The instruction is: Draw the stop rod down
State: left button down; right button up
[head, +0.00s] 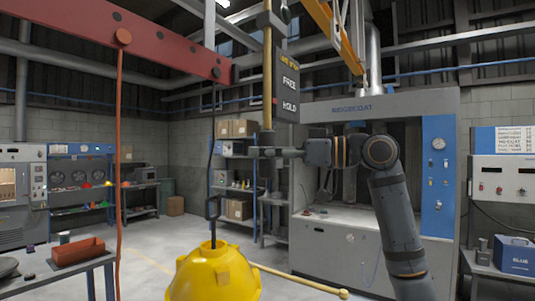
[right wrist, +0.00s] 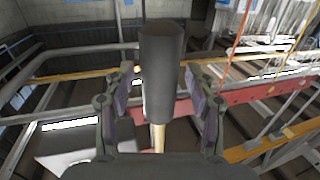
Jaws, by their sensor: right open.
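The stop rod (head: 267,95) is a thin yellow rod hanging upright beside a dark board (head: 287,85) marked FREE and HOLD. Its lower end carries a dark cylindrical grip, which shows large in the right wrist view (right wrist: 160,75). My right gripper (head: 265,152) is at the rod's lower end in the head view. In the right wrist view its fingers (right wrist: 158,103) are open, one on each side of the grip, with gaps visible. In the head view the gripper partly hides the grip. My left gripper is not in view.
A yellow hood (head: 213,276) hangs on a dark line below a red beam (head: 150,40). An orange cord (head: 119,150) hangs at the left. A yellow pole (head: 300,280) extends right from the hood. A grey spray booth (head: 335,240) stands behind my right arm.

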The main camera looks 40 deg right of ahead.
jog(key=shift+d, duration=0.1)
jog(key=v, duration=0.7)
jog(key=shift+s, duration=0.15)
dwell(0.5)
